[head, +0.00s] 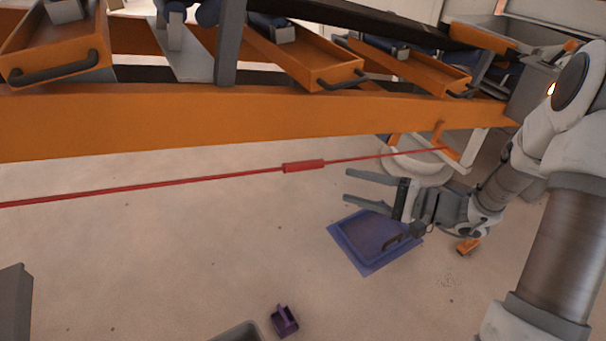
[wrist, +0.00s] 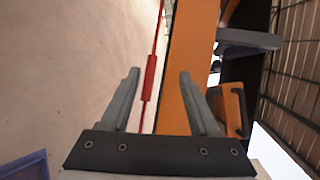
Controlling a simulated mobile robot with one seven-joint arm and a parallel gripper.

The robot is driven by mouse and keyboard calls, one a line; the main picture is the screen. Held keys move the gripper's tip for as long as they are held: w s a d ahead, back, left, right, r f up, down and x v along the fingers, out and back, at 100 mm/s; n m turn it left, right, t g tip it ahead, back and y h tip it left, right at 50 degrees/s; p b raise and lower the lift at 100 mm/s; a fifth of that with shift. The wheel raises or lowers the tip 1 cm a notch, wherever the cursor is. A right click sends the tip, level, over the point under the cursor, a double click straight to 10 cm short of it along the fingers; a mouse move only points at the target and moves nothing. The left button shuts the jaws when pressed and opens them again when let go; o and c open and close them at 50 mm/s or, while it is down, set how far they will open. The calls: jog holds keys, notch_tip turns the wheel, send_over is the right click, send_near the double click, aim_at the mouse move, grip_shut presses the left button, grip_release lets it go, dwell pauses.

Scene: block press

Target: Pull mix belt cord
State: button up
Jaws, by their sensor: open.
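The mix belt cord (head: 150,185) is a thin red line stretched along the front of the orange belt frame. A thicker red grip sleeve (head: 303,166) sits on it near the middle of the head view. My gripper (head: 355,187) is open and empty, right of the sleeve and slightly below it, with its fingers pointing left. In the wrist view the red sleeve (wrist: 149,78) shows ahead, between the two fingers (wrist: 157,75) in the picture, nearer the left one. The fingers appear apart from it.
The orange beam (head: 200,118) runs just behind the cord, with orange trays (head: 310,62) above it. A blue tray (head: 345,238) lies on the floor below my gripper. A small purple object (head: 284,321) and a grey bin edge (head: 238,333) are at the bottom.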

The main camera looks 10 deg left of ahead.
aim_at(306, 168)
jog(key=w+d+f+m+t+b, duration=0.2)
jog(key=w+f+t, duration=0.1)
jog(key=f, duration=0.3)
jog(key=x, duration=0.5)
jog(key=b+x, duration=0.1)
jog(key=x, duration=0.5)
jog(key=b+x, duration=0.1)
jog(key=x, duration=0.5)
jog(key=shift+w+a+r, duration=0.1)
jog(key=shift+a+r, duration=0.15)
grip_shut()
dwell(0.4)
